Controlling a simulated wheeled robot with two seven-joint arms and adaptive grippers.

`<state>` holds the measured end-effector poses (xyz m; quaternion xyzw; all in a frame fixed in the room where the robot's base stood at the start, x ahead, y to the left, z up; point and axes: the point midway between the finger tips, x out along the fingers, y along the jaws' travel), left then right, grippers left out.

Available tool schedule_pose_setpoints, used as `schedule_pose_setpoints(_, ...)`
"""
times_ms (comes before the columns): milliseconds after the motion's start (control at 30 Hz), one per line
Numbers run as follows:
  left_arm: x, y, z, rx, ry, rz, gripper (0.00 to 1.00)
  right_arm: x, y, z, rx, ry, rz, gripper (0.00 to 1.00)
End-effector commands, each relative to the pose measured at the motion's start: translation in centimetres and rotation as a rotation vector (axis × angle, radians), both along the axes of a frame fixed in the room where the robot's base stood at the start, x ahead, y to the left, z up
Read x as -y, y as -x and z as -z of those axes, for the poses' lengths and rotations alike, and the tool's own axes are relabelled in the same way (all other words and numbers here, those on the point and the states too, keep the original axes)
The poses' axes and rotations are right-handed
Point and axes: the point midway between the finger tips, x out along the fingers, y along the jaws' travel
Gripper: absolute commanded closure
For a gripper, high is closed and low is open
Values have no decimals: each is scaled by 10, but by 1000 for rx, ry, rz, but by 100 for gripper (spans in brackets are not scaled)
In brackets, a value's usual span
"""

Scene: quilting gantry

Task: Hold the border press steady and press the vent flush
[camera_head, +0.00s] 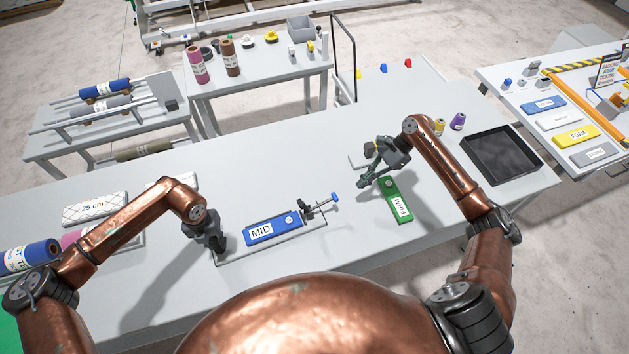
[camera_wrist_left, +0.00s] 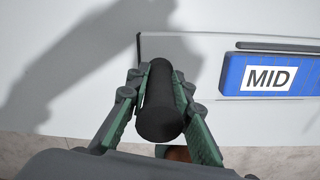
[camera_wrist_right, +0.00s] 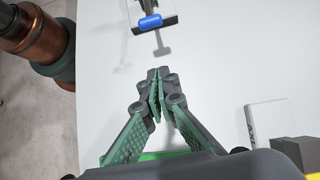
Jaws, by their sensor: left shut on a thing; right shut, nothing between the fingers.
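The border press (camera_head: 285,250) is a thin grey frame around a blue block labelled MID (camera_head: 270,228); the block also shows in the left wrist view (camera_wrist_left: 268,77). A clamp-like part with a blue tip (camera_head: 335,197) stands at its right end; that tip shows in the right wrist view (camera_wrist_right: 150,22). I cannot tell which part is the vent. My left gripper (camera_head: 217,252) is shut on a black cylindrical handle (camera_wrist_left: 160,105) at the press's left end. My right gripper (camera_wrist_right: 157,78) is shut and empty, above the table, right of the blue tip and apart from it.
A green block labelled FIRM (camera_head: 396,200) lies close to my right gripper. A black tray (camera_head: 500,155) and purple and yellow spools (camera_head: 457,121) are farther right. Rolls and a 25 cm pad (camera_head: 95,208) lie at left. The table behind the press is clear.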

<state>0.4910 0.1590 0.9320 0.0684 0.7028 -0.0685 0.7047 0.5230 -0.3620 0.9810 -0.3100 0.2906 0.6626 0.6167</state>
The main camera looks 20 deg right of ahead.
Motion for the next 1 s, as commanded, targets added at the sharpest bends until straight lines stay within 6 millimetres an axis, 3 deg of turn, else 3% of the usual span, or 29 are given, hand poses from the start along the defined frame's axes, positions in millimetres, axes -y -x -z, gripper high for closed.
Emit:
schedule_pose_setpoints(33,0,5,7,-11,-3,2,100,-5,1,7,-1,-3,-1,100)
schedule_pose_setpoints(433,0,5,7,-11,-3,1,100,-56,4,68,1,-2,1,100)
schedule_pose_setpoints(700,-1,5,7,-11,-3,1,100,-73,4,39,5,1,2,100)
schedule_pose_setpoints(1000,-1,5,7,-11,-3,1,100,-76,4,33,5,1,2,100)
